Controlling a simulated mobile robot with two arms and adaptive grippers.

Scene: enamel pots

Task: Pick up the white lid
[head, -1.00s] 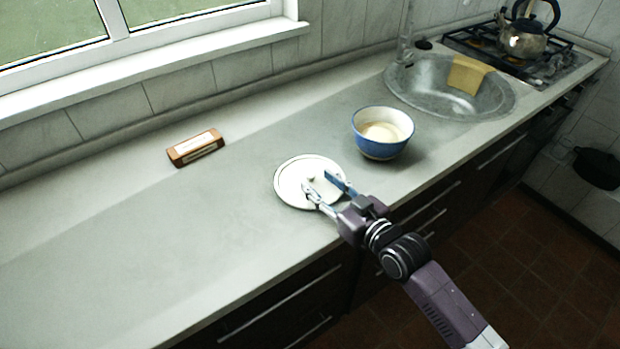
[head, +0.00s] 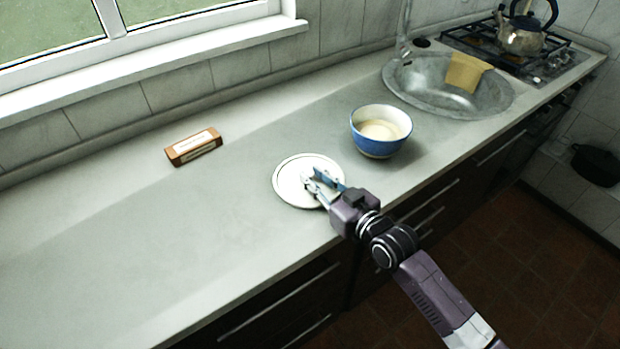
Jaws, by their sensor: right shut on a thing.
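The white lid (head: 290,184) is a round, flat disc with a thin dark rim line. It lies on the counter near its front edge, left of the blue bowl. My right gripper (head: 313,179) reaches over the lid from the lower right and is shut on its knob at the middle. The fingers mostly hide the knob. I cannot see any clear gap between the lid and the counter. My left gripper is not in view.
A blue and white enamel bowl (head: 379,146) stands close behind the lid to the right. A brown block (head: 194,147) lies at the back left. A sink (head: 420,92) with a yellow cloth (head: 465,72) and a stove with a kettle (head: 521,40) are farther right. The left counter is clear.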

